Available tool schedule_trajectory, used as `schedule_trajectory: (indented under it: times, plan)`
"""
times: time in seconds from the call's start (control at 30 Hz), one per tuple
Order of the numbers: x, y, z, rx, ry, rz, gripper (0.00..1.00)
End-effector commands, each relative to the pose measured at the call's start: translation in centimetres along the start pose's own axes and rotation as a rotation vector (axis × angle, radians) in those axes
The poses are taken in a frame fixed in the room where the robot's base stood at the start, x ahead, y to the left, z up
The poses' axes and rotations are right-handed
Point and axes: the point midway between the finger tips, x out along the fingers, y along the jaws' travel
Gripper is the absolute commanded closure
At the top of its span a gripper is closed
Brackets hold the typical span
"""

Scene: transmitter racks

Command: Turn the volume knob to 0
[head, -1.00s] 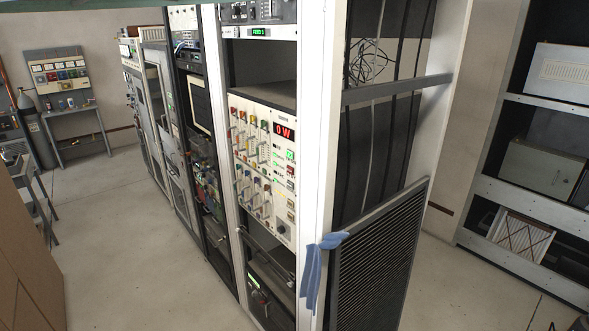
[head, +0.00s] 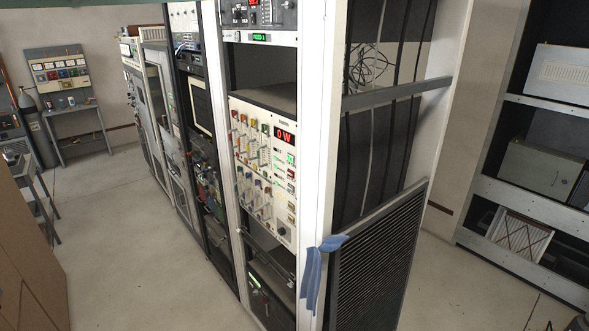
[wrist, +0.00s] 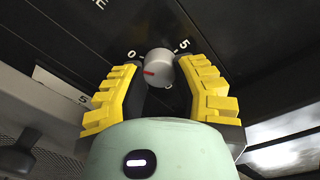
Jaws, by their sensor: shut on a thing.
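In the wrist view, a round silver-grey volume knob (wrist: 160,66) sits on a black panel. A "0" label (wrist: 131,55) is at its upper left and a "5" label (wrist: 184,44) at its upper right. The red mark (wrist: 149,73) on the knob points left, a little below the direction of the "0". My gripper (wrist: 158,72) has yellow padded fingers on both sides of the knob and is shut on it. Another character below the knob is partly hidden. My gripper is not visible in the head view, and I cannot tell which knob there matches this one.
A white rack post (head: 318,150) and a slatted side panel (head: 378,265) with blue tape (head: 312,275) stand in the foreground. A white control unit (head: 262,165) shows a red "0 W" display. Open floor (head: 130,240) lies to the left of the racks.

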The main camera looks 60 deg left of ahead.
Motion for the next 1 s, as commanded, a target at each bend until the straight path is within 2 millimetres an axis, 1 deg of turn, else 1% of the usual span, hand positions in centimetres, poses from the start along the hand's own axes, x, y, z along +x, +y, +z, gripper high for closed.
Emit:
schedule_trajectory:
  times: [0.4, 0.43, 0.5, 0.73, 1.0]
  plan:
    - [0.07, -0.14, -0.16, -0.008, 0.004, -0.005, 1.00]
    - [0.07, -0.15, -0.16, -0.008, 0.004, -0.005, 0.67]
    - [0.07, -0.13, -0.16, -0.008, 0.004, -0.005, 0.59]
    - [0.05, -0.08, -0.10, -0.007, 0.003, -0.003, 0.36]
    - [0.02, -0.01, -0.06, -0.007, 0.001, -0.001, 0.36]
